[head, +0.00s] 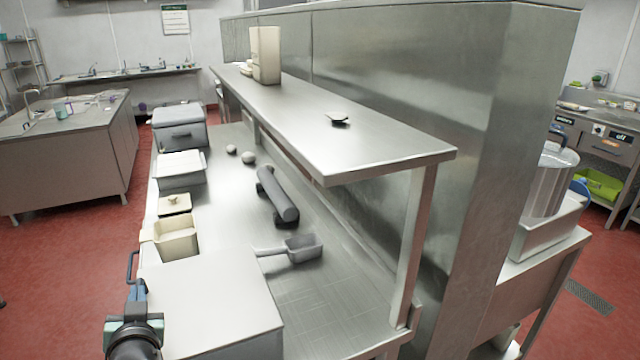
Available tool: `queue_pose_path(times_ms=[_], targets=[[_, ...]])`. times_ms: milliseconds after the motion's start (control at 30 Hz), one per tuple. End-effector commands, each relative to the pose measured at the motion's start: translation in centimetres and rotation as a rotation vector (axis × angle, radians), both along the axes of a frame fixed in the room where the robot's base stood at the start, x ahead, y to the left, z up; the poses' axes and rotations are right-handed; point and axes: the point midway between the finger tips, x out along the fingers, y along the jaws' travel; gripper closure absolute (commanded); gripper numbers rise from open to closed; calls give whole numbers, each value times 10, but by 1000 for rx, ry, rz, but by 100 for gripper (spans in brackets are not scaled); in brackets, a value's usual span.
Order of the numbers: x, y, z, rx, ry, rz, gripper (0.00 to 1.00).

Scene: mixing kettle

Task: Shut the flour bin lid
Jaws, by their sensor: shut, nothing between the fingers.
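No label shows which container is the flour bin. A large box with a flat pale top (210,297) stands at the near left end of the counter; its top looks level, and I cannot tell if it is fully down. A dark loop like a handle (131,266) is by its left edge. My gripper (138,289) is shut and empty beside that edge, just below the loop; I cannot tell if they touch. A cream bin (177,243) behind the box is open at the top. A small cream lid-like piece (174,204) with a dark knob lies beyond it.
A grey scoop (302,249), a dark grey cylinder (278,196) and two small round things lie on the counter. A white container (181,171) and a grey lidded bin (179,128) stand farther back. A steel shelf (370,150) overhangs the right. Red floor is clear at left.

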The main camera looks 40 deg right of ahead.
Motion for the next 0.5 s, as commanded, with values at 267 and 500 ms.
queue_pose_path(times_ms=[267, 500], targets=[[-1, 1, -4, 1, 9, 2, 100], [0, 0, 6, 1, 9, 2, 100]])
